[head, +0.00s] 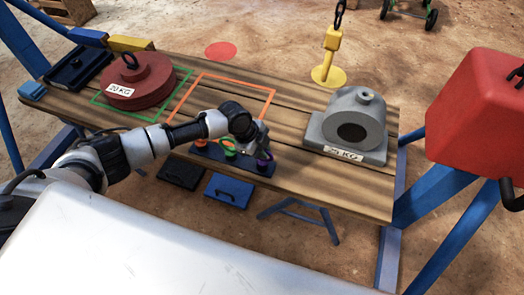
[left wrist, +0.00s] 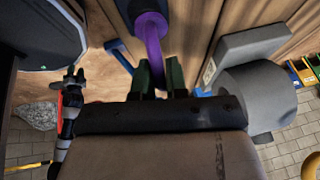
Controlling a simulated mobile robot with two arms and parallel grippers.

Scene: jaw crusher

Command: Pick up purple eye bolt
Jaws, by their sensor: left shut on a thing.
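The purple eye bolt (head: 264,160) shows at the right end of a dark bolt rack (head: 212,155) on the near edge of the wooden table. In the left wrist view the purple eye bolt (left wrist: 153,45) runs between the green fingertips. My left gripper (head: 258,140) comes over the rack from the left. It is shut on the purple eye bolt, as the left wrist view of the gripper (left wrist: 158,78) shows. I cannot tell whether the bolt is clear of the rack. My right gripper is not in view.
A green eye bolt (head: 229,147) stands beside it in the rack. A red 20 kg weight (head: 138,82) is at left. A grey 25 kg housing (head: 352,122) is at right. A yellow hook block (head: 331,50) hangs behind the table. A red box (head: 478,110) stands far right.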

